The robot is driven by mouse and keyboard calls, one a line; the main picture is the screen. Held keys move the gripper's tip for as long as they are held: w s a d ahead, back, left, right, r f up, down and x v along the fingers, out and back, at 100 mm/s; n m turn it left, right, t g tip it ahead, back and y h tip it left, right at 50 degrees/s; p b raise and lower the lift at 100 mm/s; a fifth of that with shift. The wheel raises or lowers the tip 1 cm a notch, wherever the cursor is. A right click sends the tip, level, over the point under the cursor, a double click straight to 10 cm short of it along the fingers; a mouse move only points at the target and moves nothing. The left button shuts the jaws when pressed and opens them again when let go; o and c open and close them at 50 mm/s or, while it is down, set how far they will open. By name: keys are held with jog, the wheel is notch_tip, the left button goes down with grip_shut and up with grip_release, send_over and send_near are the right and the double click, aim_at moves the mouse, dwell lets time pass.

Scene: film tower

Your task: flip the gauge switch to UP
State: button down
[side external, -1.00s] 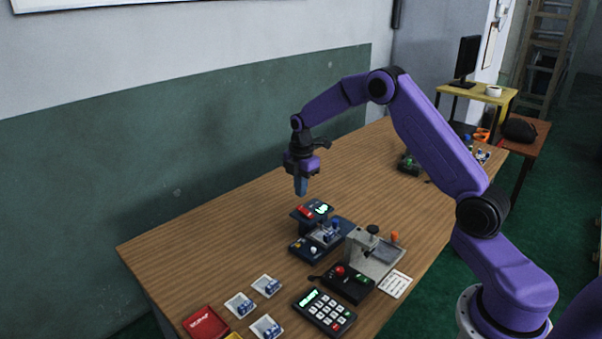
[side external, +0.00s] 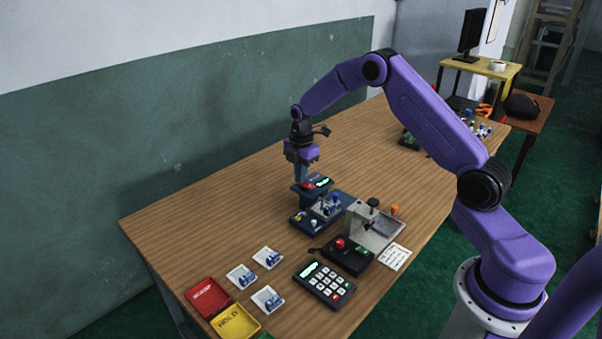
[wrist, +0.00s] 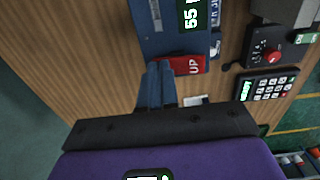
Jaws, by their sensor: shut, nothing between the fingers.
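The gauge (side external: 327,190) is a dark blue device on the wooden table with a lit green display (side external: 322,183). Its red switch (side external: 308,186) sits on the side near my gripper. In the wrist view the red switch (wrist: 192,65) carries the word UP, and the display (wrist: 190,16) reads 55 beside it. My gripper (side external: 301,178) points down at the gauge's left end. In the wrist view my gripper's fingertips (wrist: 160,72) are together and empty, right at the left end of the red switch. I cannot tell whether they touch it.
A grey fixture (side external: 372,228), a black box with a red knob (side external: 340,243) and a keypad (side external: 325,284) stand in front. Several small white cards (side external: 268,257) lie left of the keypad, near a red tray (side external: 207,298) and a yellow HOLD tray (side external: 237,323). The table's left part is clear.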

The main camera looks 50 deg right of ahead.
jog(key=shift+s, duration=0.15)
jog(key=shift+s+r, duration=0.35)
jog(key=shift+s, duration=0.25)
notch_tip(320, 180, up, 14)
jog(key=w, duration=0.3)
dwell(0.4)
jog(key=shift+f, duration=0.15)
